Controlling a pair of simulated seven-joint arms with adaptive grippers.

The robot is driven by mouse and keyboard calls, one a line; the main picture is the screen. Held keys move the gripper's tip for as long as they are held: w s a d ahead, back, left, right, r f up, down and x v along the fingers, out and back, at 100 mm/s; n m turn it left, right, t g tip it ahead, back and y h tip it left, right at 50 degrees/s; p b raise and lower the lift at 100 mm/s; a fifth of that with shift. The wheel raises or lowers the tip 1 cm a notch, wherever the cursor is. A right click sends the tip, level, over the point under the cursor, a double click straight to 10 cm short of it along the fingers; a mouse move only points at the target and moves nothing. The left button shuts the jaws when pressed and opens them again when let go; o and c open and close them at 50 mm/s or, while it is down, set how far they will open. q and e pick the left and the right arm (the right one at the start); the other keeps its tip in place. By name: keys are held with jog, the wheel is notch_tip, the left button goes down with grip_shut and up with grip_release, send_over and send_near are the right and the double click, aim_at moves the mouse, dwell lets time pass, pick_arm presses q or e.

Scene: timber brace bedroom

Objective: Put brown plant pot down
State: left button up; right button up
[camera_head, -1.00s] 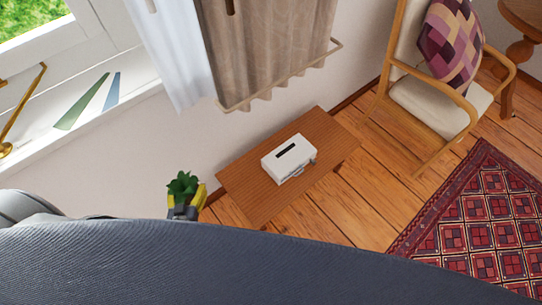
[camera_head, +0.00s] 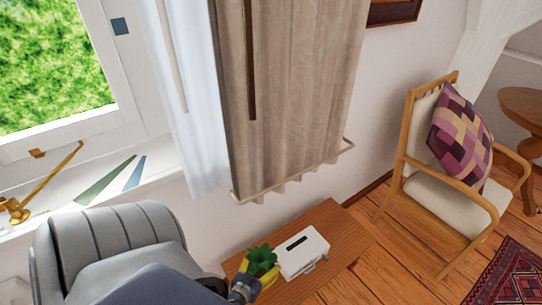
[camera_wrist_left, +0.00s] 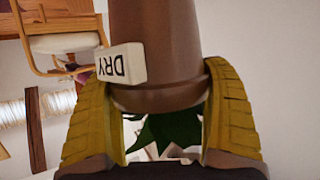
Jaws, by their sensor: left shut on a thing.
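The brown plant pot (camera_wrist_left: 158,50) fills the middle of the left wrist view, with a white label reading "DRY" (camera_wrist_left: 122,65). The picture shows it upside down, its green leaves (camera_wrist_left: 170,132) toward my wrist. My left gripper (camera_wrist_left: 158,92) is shut on the pot, one yellow finger on each side near the rim. In the head view the leaves (camera_head: 261,257) show between the yellow fingers of my left gripper (camera_head: 257,272), over the left part of the wooden table. The pot's base and any contact with the table are hidden there. My right gripper is not in view.
A white box (camera_head: 302,251) sits on the wooden table (camera_head: 342,228), just right of the plant. Bare tabletop shows beyond and right of the box. A curtain (camera_head: 290,90) hangs behind. A wooden chair (camera_head: 440,195) with a cushion stands to the right.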

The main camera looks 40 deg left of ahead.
pick_arm(q)
jog(key=shift+f, duration=8.7)
jog(key=o, duration=1.4)
jog(key=shift+f, duration=0.1)
jog(key=shift+o, duration=0.2)
jog(key=v, duration=1.2)
jog(key=shift+m+g+h, duration=0.6)
jog(key=shift+g+h, duration=0.1)
jog(key=shift+h, duration=0.2)
jog(key=d+f, duration=0.2)
jog(key=f, duration=0.1)
jog(key=s+d+f, duration=0.1)
jog(key=f, duration=0.1)
jog(key=shift+d+f, duration=0.1)
jog(key=shift+d, duration=0.2)
jog(key=s+d+f+m+g+h, duration=0.25)
jog(key=s+d+f+g, duration=0.2)
jog(key=f, duration=0.35)
jog(key=s+f+m+g, duration=0.4)
jog(key=s+f, duration=0.4)
jog(key=s, duration=0.5)
jog(key=shift+s+a+f+g, duration=0.2)
jog(key=shift+s+a+g, duration=0.1)
jog(key=shift+g, duration=0.45)
